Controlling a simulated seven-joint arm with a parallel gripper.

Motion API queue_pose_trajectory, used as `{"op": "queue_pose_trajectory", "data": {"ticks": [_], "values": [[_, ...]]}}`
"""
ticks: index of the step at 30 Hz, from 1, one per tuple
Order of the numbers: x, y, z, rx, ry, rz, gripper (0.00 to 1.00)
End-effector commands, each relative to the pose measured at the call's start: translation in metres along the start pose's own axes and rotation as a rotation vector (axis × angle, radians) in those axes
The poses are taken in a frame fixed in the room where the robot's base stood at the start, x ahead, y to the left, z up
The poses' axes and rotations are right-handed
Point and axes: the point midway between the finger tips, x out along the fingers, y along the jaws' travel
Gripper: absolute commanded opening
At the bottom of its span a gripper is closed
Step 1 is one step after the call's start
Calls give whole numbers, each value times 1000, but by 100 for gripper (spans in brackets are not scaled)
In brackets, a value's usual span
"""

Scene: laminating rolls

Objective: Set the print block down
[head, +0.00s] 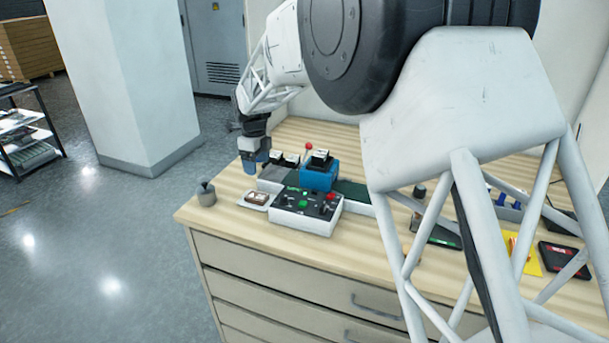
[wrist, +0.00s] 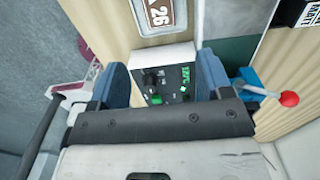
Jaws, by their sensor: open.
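My gripper (head: 254,157) is at the left end of the bench equipment in the head view. In the wrist view its two blue fingers (wrist: 163,80) stand wide apart with nothing held between them. I cannot tell for certain which piece is the print block.
A control box (head: 305,210) with buttons stands beside a blue machine (head: 319,178) and a red-knobbed lever (wrist: 288,98). A small grey pot (head: 206,194) stands near the left edge of the wooden bench (head: 225,225). Yellow and black items lie at the right.

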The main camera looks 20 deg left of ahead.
Motion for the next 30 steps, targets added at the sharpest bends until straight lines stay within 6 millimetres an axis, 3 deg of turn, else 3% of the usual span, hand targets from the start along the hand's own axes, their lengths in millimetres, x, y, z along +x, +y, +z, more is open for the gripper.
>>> {"op": "queue_pose_trajectory", "data": {"ticks": [10,16,20,30], "values": [[-1,0,-3,-4,-1,-1,72],[-15,-3,-28,-44,-5,-7,72],[-32,-4,-63,-103,-11,-15,72],[-83,9,-192,-335,-20,-50,72]]}}
